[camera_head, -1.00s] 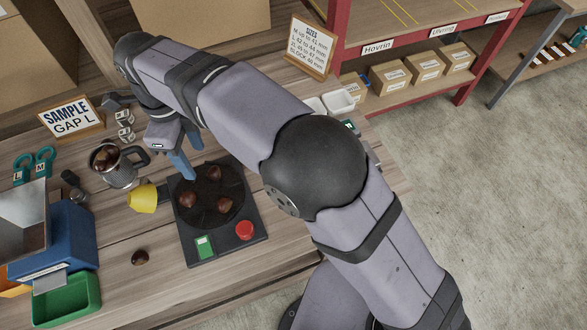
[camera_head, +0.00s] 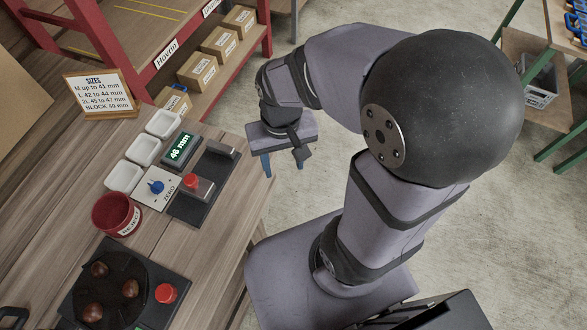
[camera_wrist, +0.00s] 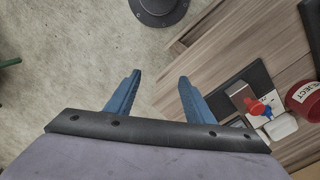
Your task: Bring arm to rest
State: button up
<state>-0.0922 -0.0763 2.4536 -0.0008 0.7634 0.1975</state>
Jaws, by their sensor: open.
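My gripper (camera_head: 283,166) hangs beside the right edge of the wooden bench (camera_head: 205,268) in the head view, over the concrete floor. Its two blue fingers are apart with nothing between them.
The bench holds a measuring device (camera_head: 205,183) with a 46 mm display, white trays (camera_head: 143,150), a red reject bin (camera_head: 117,213) and a turntable (camera_head: 88,262) with several chestnuts. A red shelf (camera_head: 110,68) with boxes stands behind.

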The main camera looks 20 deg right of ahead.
jog(key=s+d, duration=0.1)
jog(key=s+d+f+n, duration=0.1)
jog(key=shift+s+d, duration=0.15)
jog(key=shift+s, duration=0.15)
jog(key=shift+f, duration=0.1)
notch_tip(320, 180, down, 37)
jog(key=b, duration=3.7)
jog(key=shift+f+b, duration=0.2)
jog(key=shift+b, duration=0.1)
